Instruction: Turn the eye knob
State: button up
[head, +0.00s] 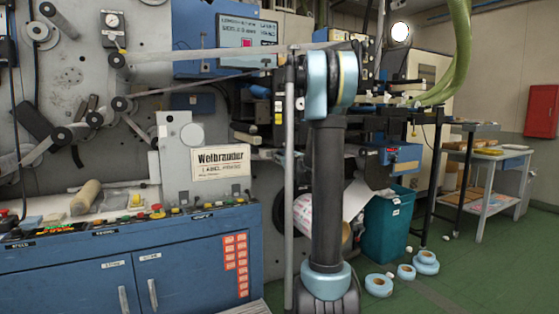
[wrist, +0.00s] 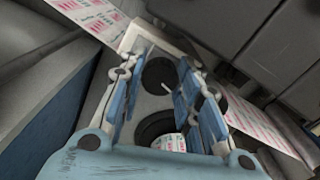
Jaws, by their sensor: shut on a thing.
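In the wrist view my gripper (wrist: 157,82) shows two blue jointed fingers spread some way apart. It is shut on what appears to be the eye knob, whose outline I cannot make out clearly. Between and beyond the fingers is a grey plate (wrist: 152,104) with two dark round spots. In the head view my own arm stands in front of the machine, and the gripper and the knob cannot be made out there.
Printed web strip (wrist: 95,17) runs near the fingers in the wrist view. In the head view a blue control cabinet (head: 185,268) stands left, a teal bin (head: 388,222) and tape rolls (head: 378,285) right.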

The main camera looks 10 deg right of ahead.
jog(key=o, duration=1.1)
jog(key=shift+c, duration=0.2)
jog(key=shift+s, duration=0.1)
jog(key=v, duration=1.1)
jog(key=shift+s, duration=0.3)
jog(key=shift+d, duration=0.1)
